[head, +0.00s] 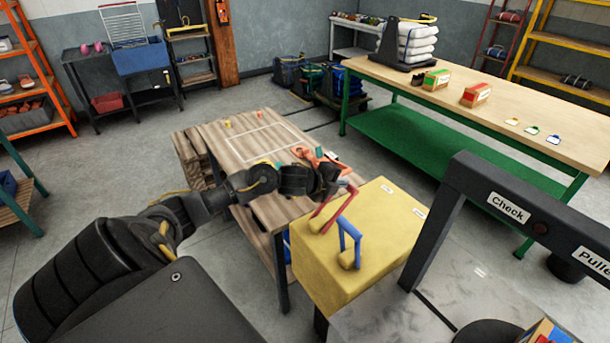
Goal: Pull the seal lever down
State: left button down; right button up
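A yellow box (375,245) stands right of the wooden table and carries two bent levers, one red (328,207) and one blue (347,238). Both levers rise from yellow mounts on the box's left part. White labels on the box are too small to read, so I cannot tell which lever is the seal lever. My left gripper (338,176) is at the upper end of the red lever, beside the box's far left corner. Its fingers are small and overlap the red lever, so contact and opening are unclear. My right gripper is not in view.
A wooden table (235,145) with a white outline lies behind my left arm. A dark frame (500,195) labelled "Check" rises at right over a grey surface (385,315). A green-legged bench (540,125) holds boxes and tags.

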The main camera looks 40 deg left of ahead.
pick_arm(q)
jog(key=shift+w+d+f, duration=0.1)
jog(key=shift+w, duration=0.2)
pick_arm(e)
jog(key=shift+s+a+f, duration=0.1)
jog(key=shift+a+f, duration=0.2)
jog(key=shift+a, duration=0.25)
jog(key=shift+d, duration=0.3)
